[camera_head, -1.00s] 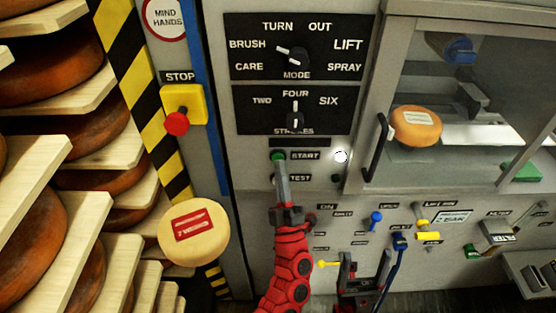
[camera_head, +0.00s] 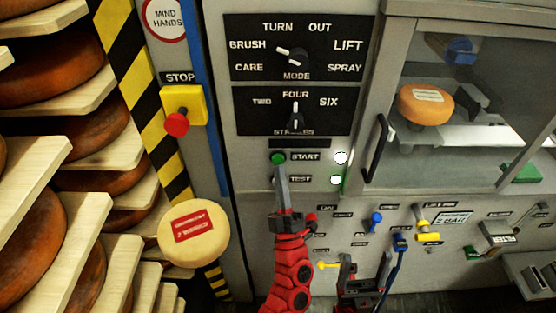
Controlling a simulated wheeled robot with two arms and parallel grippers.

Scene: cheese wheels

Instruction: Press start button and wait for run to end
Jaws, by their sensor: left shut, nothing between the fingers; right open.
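The green start button (camera_head: 278,158) sits on the grey machine panel, left of the START label. My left gripper (camera_head: 281,173) is shut and empty, with its fingertips just below the button. I cannot tell whether they still touch it. A white lamp (camera_head: 341,158) is lit right of START, and a second lamp (camera_head: 336,180) glows with a green tint right of TEST. An orange cheese wheel (camera_head: 425,104) is inside the machine behind the window. My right gripper (camera_head: 362,267) is open and empty, low in front of the panel.
A red stop button (camera_head: 177,124) on a yellow box is at the left. A pale cheese wheel (camera_head: 194,232) with a red label is below it. Wooden shelves (camera_head: 108,262) with cheeses fill the left. The mode dial (camera_head: 294,54) and strokes dial (camera_head: 296,118) are above start.

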